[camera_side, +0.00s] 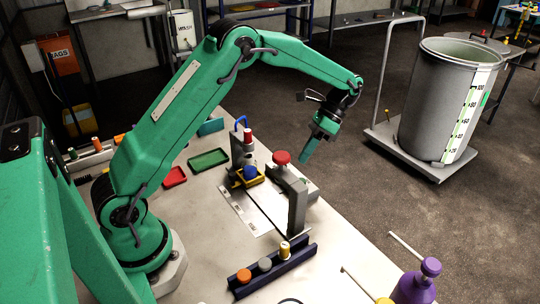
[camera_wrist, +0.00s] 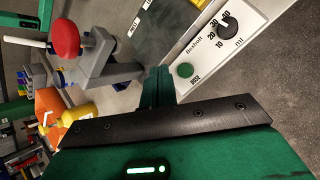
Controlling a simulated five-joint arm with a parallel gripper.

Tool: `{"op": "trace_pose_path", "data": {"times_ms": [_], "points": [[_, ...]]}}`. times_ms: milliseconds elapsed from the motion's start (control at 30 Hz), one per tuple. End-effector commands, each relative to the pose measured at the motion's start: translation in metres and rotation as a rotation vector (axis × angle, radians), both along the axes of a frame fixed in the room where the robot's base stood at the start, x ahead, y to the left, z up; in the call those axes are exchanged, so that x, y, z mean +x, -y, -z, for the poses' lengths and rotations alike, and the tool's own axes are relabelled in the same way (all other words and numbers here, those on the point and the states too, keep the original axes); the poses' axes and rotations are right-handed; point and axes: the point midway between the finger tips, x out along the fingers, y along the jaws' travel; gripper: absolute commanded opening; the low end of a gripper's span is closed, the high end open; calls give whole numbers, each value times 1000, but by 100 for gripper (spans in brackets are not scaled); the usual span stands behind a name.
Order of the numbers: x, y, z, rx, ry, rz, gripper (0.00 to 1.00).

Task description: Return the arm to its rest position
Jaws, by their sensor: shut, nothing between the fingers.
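My green arm reaches from its base on the left over the pale bench in the side view. My gripper (camera_side: 308,152) hangs in the air at the end of the arm, pointing down, just above and to the right of a red knob (camera_side: 282,157) on a grey stand. In the wrist view, my gripper (camera_wrist: 157,86) shows its green fingers together with nothing held. The red knob (camera_wrist: 65,39) stands left of the fingers there, apart from them.
A blue rail (camera_side: 272,268) with several coloured-capped vials lies near the bench front. A purple bottle (camera_side: 418,283) stands lower right. A grey bin (camera_side: 432,105) stands on a trolley beyond the bench. In the wrist view, a white panel with a black dial (camera_wrist: 228,24) and green button (camera_wrist: 184,69) lies close right.

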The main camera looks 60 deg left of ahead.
Motion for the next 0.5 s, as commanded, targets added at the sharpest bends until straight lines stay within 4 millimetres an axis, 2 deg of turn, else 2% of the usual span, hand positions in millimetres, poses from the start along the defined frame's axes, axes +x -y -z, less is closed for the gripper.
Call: {"op": "trace_pose_path", "data": {"times_ms": [267, 500], "points": [[-5, 0, -16, 17, 50, -24, 0], [-21, 1, -50, 54, 167, -83, 0]]}}
